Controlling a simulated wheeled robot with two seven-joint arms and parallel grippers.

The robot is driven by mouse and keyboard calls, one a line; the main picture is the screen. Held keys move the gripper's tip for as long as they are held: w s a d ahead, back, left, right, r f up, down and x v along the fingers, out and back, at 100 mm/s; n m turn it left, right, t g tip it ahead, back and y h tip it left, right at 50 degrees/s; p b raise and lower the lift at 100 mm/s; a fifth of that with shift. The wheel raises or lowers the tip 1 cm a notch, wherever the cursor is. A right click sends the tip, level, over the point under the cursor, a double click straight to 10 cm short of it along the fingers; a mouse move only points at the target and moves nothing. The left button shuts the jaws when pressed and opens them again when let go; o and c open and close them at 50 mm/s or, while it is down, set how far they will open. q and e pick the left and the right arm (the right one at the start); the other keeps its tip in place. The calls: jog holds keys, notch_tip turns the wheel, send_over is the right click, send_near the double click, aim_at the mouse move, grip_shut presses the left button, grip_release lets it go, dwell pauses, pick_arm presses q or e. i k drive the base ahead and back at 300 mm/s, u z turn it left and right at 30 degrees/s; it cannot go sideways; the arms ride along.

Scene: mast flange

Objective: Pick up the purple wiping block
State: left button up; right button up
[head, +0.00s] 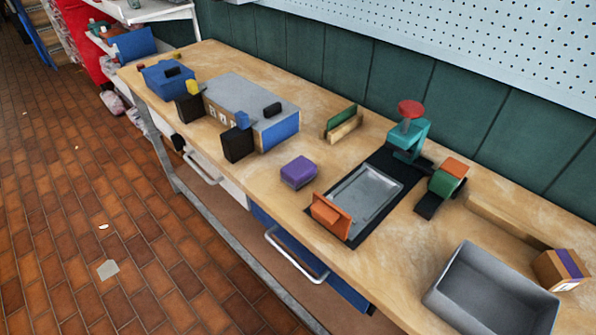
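The purple wiping block (298,172) lies on the wooden workbench (275,205), near its front edge and about mid-bench. It is a small block with a purple top and darker sides. Nothing touches it and nothing covers it. Neither of my grippers shows in the head view.
Right of the block is a black mat with a metal tray (364,192), an orange part (331,216) and a teal device with a red knob (410,130). A grey box with blue ends (250,100) stands to the left. A grey bin (490,290) sits at the right. Bench around the block is clear.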

aim_at(297, 173)
jog(key=u, duration=1.7)
jog(key=i, duration=1.45)
